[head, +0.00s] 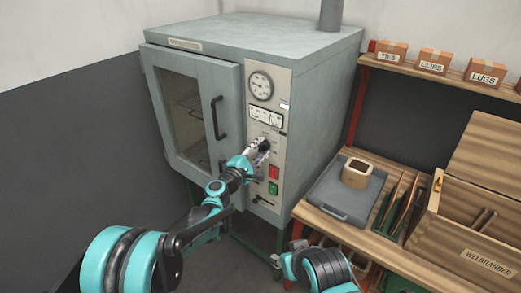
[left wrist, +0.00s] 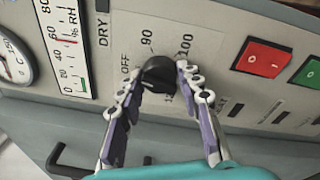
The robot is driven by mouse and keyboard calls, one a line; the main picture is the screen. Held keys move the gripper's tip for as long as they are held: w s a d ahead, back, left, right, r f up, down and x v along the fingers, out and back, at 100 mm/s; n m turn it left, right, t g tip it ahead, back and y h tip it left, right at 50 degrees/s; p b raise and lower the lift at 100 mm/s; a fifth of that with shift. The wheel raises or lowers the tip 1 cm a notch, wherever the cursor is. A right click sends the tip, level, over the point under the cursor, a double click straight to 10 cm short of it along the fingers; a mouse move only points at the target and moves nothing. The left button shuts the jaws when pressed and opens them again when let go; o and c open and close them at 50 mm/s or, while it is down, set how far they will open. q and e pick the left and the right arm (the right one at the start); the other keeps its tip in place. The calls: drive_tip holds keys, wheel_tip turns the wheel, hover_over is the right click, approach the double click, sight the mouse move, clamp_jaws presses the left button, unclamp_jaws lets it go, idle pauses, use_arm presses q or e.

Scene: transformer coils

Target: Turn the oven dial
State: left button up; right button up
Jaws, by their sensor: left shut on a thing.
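The grey-green oven (head: 318,95) stands at the back with its control panel facing me. Its black dial (left wrist: 160,74) shows in the left wrist view, with OFF, 90 and 100 marked around it. My left gripper (left wrist: 156,80) has a finger on each side of the dial and is shut on it.
A red button (head: 274,172) and a green button (head: 273,188) sit just below the dial; both also show in the left wrist view. The oven door handle (head: 218,118) is to the left.

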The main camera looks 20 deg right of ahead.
use_arm(q)
drive_tip(key=m, duration=0.5)
drive_tip(key=shift+f+m+h+b, duration=0.15)
drive_tip(key=shift+m+h+b, duration=0.2)
drive_tip(key=shift+m+h, duration=0.35)
drive_tip(key=shift+m, duration=2)
drive_tip(key=o, duration=1.2)
drive_tip(key=shift+c, duration=0.2)
drive_tip(key=v, duration=1.2)
